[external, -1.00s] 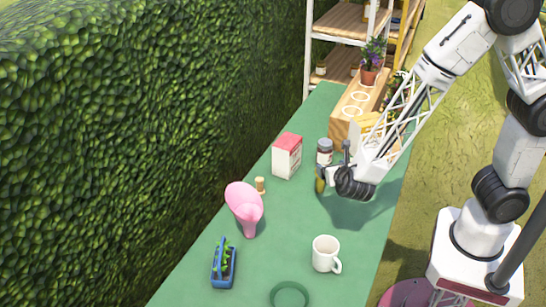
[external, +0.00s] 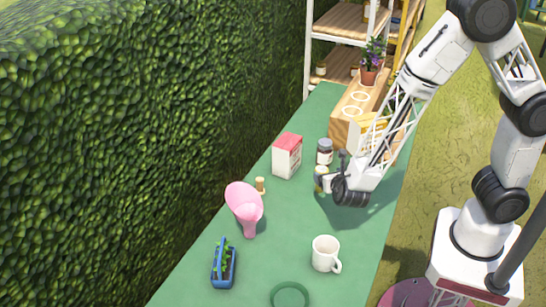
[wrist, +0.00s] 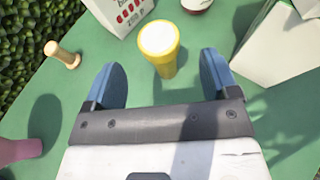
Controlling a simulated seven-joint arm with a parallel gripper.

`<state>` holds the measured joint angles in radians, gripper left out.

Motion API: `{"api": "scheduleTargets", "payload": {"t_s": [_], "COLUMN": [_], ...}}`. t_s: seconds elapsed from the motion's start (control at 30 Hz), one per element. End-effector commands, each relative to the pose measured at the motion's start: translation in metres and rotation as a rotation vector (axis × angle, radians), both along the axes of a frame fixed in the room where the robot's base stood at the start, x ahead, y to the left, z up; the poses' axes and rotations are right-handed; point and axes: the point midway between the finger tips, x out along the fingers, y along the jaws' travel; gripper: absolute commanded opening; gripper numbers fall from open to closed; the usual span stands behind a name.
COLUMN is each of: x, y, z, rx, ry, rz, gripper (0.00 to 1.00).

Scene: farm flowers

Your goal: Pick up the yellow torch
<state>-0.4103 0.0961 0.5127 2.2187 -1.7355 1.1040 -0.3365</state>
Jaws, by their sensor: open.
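The yellow torch (wrist: 160,50) stands upright on the green table, its pale round top facing up. In the wrist view it is just beyond the fingertips, roughly midway between them. My gripper (wrist: 162,80) is open and empty, with a blue finger on each side. In the external view my gripper (external: 338,180) is low over the table, right beside the torch (external: 319,184), which it partly hides. I cannot tell from there how far the fingers are from it.
A red-and-white carton (external: 287,157) and a dark-lidded jar (external: 324,152) stand close behind the torch. A wooden peg (wrist: 62,55) and a pink watering can (external: 245,203) are to the left. A white mug (external: 325,254) is nearer the camera. A wooden holder (external: 350,108) stands farther back.

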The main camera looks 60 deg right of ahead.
Motion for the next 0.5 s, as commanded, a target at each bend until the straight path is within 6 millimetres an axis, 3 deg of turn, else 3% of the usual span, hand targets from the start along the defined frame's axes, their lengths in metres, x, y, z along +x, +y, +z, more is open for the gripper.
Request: {"api": "scheduleTargets", "payload": {"t_s": [0.5], "x": [0.0065], "y": [-0.0074], "z": [-0.0036], "rx": [0.000], "ry": [0.000], "rz": [0.000], "gripper": [0.81]}}
